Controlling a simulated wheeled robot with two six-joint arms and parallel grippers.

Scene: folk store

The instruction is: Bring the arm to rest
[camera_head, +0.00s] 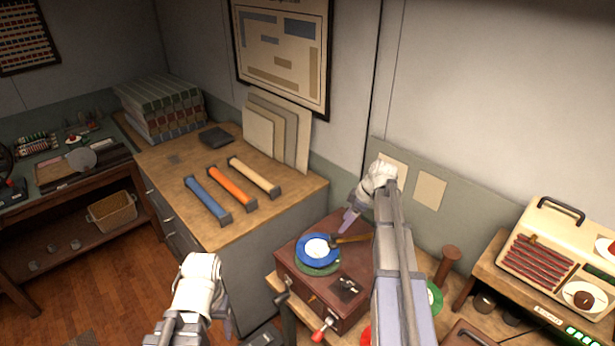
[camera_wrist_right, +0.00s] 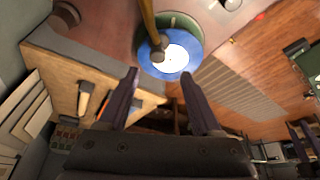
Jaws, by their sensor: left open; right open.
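My right gripper (camera_head: 349,217) is open and hangs above the back left of a wooden turntable box. Its two dark fingers (camera_wrist_right: 160,78) also show in the right wrist view, apart and with nothing between them. My right arm spans the box's right side in the head view and hides part of it. My left gripper (camera_head: 228,318) is low in the head view, in front of the wooden cabinet; only part of it shows there.
The turntable box (camera_head: 350,288) carries a blue disc (camera_head: 312,259) with a white label. Blue, orange and cream bars (camera_head: 232,188) lie on the cabinet top (camera_head: 190,165). A cream case (camera_head: 560,240) stands right. Wooden floor (camera_head: 100,285) is open at lower left.

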